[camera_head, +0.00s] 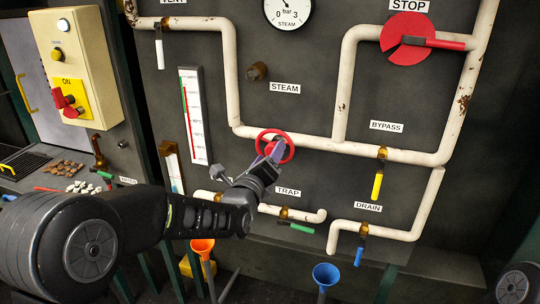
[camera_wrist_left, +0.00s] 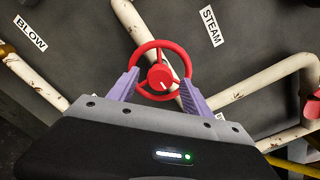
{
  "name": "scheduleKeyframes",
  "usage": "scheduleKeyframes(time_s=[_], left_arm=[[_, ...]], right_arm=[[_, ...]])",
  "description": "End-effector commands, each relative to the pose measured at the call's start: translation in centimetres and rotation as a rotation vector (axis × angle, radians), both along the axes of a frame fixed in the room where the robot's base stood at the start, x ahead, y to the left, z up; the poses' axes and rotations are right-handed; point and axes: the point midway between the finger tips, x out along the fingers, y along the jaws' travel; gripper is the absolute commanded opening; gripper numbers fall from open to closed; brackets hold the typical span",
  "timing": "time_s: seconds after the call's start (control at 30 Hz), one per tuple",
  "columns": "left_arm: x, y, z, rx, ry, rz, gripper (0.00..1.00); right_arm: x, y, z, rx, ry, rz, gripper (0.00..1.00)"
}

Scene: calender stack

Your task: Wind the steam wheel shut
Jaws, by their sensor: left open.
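The red steam wheel (camera_head: 288,142) sits on the white pipe below the STEAM label. My left gripper (camera_head: 273,152) is at the wheel. In the left wrist view its two purple fingers (camera_wrist_left: 158,88) are apart, one on each side of the wheel's lower part. The fingers lie close to the rim; I cannot tell if they touch it. My right gripper is not in view.
A pressure gauge (camera_head: 288,12) is above. Yellow bypass (camera_head: 377,186), blue drain (camera_head: 360,250) and green trap (camera_head: 296,227) handles are on the pipes nearby. A red STOP disc (camera_head: 398,52) is at upper right. Orange (camera_head: 203,247) and blue (camera_head: 326,273) funnels stand below.

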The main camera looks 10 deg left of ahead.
Motion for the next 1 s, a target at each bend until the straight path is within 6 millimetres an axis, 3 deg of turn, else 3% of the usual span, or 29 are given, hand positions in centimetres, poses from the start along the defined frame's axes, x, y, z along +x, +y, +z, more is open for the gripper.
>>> scheduleKeyframes(time_s=[0.4, 0.83, 1.0], left_arm=[[-6.2, 0.4, 0.0, -0.002, -0.001, 0.001, 0.58], [-6.7, 0.4, -0.1, -0.006, 0.000, 0.000, 0.58], [-6.7, 0.4, -0.3, -0.127, 0.016, -0.002, 0.58]], right_arm=[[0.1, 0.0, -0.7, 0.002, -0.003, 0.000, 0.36], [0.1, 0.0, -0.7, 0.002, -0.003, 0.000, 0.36], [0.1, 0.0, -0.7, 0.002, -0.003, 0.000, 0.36]])
